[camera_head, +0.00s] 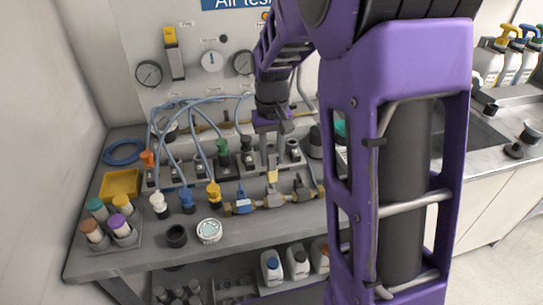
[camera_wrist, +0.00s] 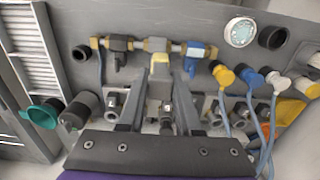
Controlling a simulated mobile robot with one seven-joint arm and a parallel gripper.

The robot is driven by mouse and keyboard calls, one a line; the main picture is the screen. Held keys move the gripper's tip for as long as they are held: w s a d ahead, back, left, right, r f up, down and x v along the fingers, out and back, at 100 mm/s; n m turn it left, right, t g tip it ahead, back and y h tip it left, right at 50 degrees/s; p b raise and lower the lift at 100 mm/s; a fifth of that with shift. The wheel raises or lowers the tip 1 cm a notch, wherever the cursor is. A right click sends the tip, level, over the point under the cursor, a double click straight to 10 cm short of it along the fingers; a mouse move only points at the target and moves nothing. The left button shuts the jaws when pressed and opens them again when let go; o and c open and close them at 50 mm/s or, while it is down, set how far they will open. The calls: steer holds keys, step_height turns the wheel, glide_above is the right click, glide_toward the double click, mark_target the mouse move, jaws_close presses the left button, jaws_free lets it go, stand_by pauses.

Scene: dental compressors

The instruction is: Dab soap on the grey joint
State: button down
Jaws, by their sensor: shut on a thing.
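My gripper (camera_head: 270,130) is shut on a grey-handled dauber (camera_wrist: 160,90) with a pale yellow tip (camera_wrist: 160,65). The tip (camera_head: 272,176) points down at the pipe row at the bench front. In the head view it is just above or against the grey joint (camera_head: 272,193), between brass fittings; I cannot tell if they touch. In the wrist view the tip overlaps the pipe row and partly hides the middle fittings. A round white dish with pale blue contents (camera_head: 209,230), perhaps the soap, sits at the front edge; it also shows in the wrist view (camera_wrist: 241,32).
A blue valve (camera_head: 242,203) sits left of the joint. Yellow, blue and white hose plugs (camera_head: 213,194) stand further left, with blue hoses behind. A black cup (camera_head: 176,236) is beside the dish. A yellow tray (camera_head: 120,185) and capped jars (camera_head: 122,225) are at the left end.

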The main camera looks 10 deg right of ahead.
mark_target(274, 169)
steer(key=shift+d+f, duration=0.1)
steer(key=shift+d, duration=0.25)
steer(key=shift+f+b, duration=2.55)
steer(key=shift+f, duration=0.4)
steer(key=shift+s+f, duration=0.1)
steer(key=shift+f, duration=0.45)
step_height(274, 169, up, 7)
steer(key=p, duration=0.5)
steer(key=shift+r, duration=0.1)
